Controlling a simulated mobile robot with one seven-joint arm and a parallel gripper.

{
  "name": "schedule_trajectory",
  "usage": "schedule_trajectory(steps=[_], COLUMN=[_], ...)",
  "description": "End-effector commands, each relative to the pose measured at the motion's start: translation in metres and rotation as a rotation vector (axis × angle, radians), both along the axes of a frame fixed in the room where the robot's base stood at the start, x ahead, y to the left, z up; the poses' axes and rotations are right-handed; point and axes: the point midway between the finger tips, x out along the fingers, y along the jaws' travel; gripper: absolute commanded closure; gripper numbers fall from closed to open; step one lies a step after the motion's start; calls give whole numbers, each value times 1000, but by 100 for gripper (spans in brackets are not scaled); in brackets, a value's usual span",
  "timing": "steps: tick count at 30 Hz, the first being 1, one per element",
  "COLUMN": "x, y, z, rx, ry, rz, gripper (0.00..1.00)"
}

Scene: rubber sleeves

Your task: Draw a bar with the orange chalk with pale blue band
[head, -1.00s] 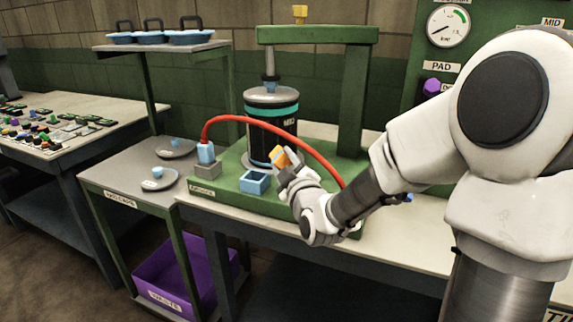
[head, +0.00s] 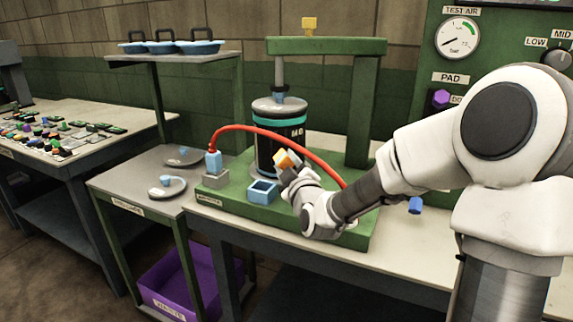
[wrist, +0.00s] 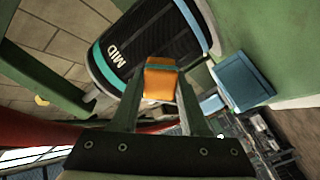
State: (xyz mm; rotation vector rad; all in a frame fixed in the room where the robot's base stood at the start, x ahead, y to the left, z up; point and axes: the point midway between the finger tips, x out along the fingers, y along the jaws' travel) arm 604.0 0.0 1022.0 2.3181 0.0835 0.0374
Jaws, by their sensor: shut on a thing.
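The orange chalk (head: 287,159) is held at the tip of my gripper (head: 287,168). In the wrist view the orange chalk (wrist: 160,88) sits between the two fingers, with a narrow bluish band near its far end. My gripper is shut on it. In front of it stands a black sleeve (head: 266,148) with a teal band and a white "MID" label, upright on the green press. The sleeve also fills the upper middle of the wrist view (wrist: 150,40). The chalk's end is close to the sleeve's side; I cannot tell whether they touch. No drawn bar is visible on the sleeve.
A red hose (head: 265,131) arches in front of the sleeve from a blue fitting (head: 213,162). A small open blue box (head: 263,191) sits on the green base (head: 230,205), left of my gripper. A green post (head: 363,110) rises behind my arm.

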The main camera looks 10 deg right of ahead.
Motion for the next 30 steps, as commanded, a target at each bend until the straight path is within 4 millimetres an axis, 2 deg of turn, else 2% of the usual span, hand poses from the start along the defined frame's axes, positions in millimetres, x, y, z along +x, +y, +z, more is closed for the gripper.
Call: schedule_trajectory(steps=[30], x=[18], y=[1], z=[0], rx=[1], ry=[-1], rz=[-1], gripper=[100])
